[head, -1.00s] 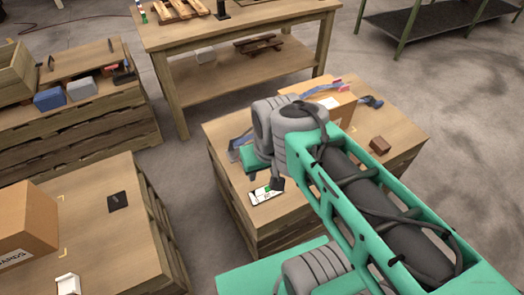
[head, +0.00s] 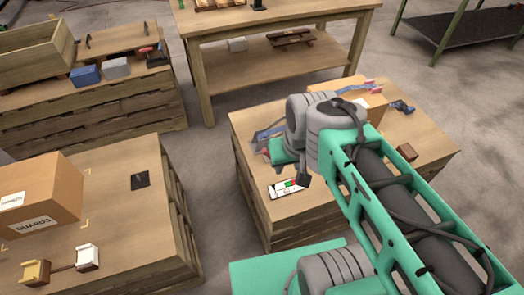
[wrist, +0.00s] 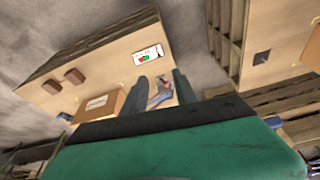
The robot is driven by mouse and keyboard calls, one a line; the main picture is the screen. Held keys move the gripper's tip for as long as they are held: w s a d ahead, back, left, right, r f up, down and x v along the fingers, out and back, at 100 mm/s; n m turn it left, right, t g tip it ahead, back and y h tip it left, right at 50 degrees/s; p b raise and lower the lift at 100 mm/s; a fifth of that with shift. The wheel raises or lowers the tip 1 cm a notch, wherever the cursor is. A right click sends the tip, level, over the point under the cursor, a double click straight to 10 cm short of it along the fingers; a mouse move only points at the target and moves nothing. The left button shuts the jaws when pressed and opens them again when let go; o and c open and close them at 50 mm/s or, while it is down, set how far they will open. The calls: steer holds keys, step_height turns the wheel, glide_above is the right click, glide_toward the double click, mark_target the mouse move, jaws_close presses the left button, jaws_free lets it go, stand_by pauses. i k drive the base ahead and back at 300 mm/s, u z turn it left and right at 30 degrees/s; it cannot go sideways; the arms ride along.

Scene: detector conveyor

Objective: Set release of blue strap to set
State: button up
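The fingers are apart, with nothing seen gripped.
A white card with green and red marks (head: 287,188) lies at the table's near left. A brown block (head: 400,160) is at its right. A lower left table holds a GUARDS box (head: 45,195) and a black plate (head: 140,181). Floor is open between tables.

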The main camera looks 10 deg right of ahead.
mark_target(264, 152)
steer(key=u, duration=0.55)
steer(key=k, duration=0.65)
steer(key=u, duration=0.85)
steer(key=i, duration=0.95)
steer(key=u, duration=0.4)
